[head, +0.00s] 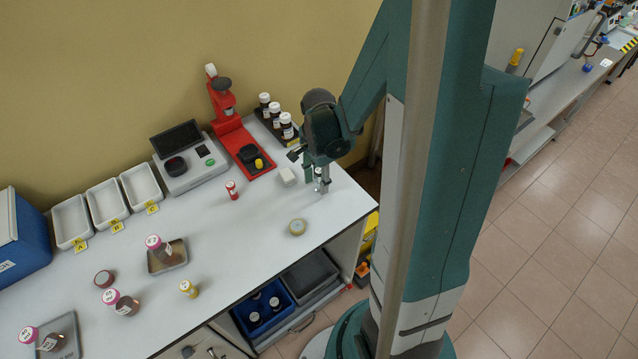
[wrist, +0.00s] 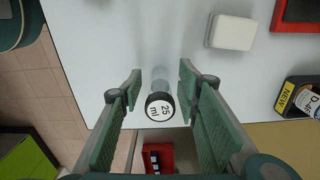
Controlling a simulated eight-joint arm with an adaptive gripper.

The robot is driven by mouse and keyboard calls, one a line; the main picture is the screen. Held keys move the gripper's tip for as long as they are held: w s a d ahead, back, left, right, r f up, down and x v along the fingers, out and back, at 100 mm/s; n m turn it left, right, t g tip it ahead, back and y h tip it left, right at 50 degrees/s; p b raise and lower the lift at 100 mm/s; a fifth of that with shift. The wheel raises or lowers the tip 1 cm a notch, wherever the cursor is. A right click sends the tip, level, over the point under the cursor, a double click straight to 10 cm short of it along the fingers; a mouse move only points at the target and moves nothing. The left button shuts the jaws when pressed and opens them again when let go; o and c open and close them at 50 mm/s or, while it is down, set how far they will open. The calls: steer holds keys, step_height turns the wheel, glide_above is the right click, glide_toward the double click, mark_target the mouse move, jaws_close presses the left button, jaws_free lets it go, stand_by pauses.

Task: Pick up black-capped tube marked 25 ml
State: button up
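The black-capped tube (wrist: 159,107) stands in the wrist view with its cap toward the camera. The white top of the cap reads "25 ml", and its clear body shows behind the cap. My gripper (wrist: 160,82) is open, with one green finger on each side of the tube. A gap shows between the tube and each finger. In the head view my gripper (head: 315,172) points down at the right end of the white table (head: 255,235). The tube is mostly hidden there by the gripper.
A white block (wrist: 232,32) lies close by, also seen in the head view (head: 288,176). Dark bottles with white caps (head: 286,127) and a red stand (head: 232,133) are behind. The table edge is near.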

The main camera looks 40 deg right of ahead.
steer(key=c, duration=0.8)
steer(key=shift+r, duration=0.15)
steer(key=shift+r+p, duration=0.7)
steer(key=shift+r, duration=4.2)
